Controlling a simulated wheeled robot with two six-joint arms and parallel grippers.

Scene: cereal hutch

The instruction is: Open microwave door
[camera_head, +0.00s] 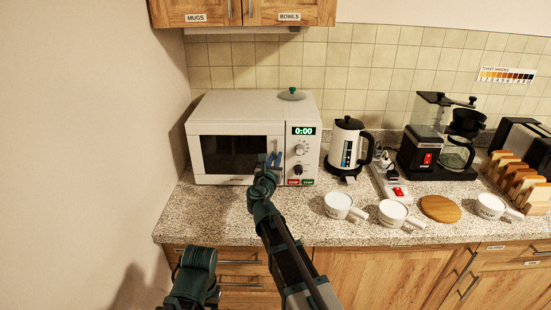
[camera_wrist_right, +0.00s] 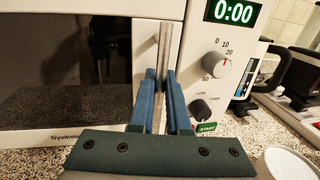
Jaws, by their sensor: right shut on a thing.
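The white microwave (camera_head: 303,108) stands on the counter at the back left, and its display reads 0:00. Its door (camera_head: 236,153) has a dark window and looks shut, flush with the front. My right gripper (camera_head: 271,160) is at the right edge of the door. In the right wrist view its blue fingers (camera_wrist_right: 162,92) are on either side of the upright metal door handle (camera_wrist_right: 164,50), shut on it.
A white kettle (camera_head: 345,145) stands right of the microwave, then a power strip (camera_head: 398,191) and a coffee maker (camera_head: 425,150). White mugs (camera_head: 338,203) and a round wooden board (camera_head: 440,208) lie along the front. The counter (camera_head: 210,217) before the microwave is clear. A wall is close on the left.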

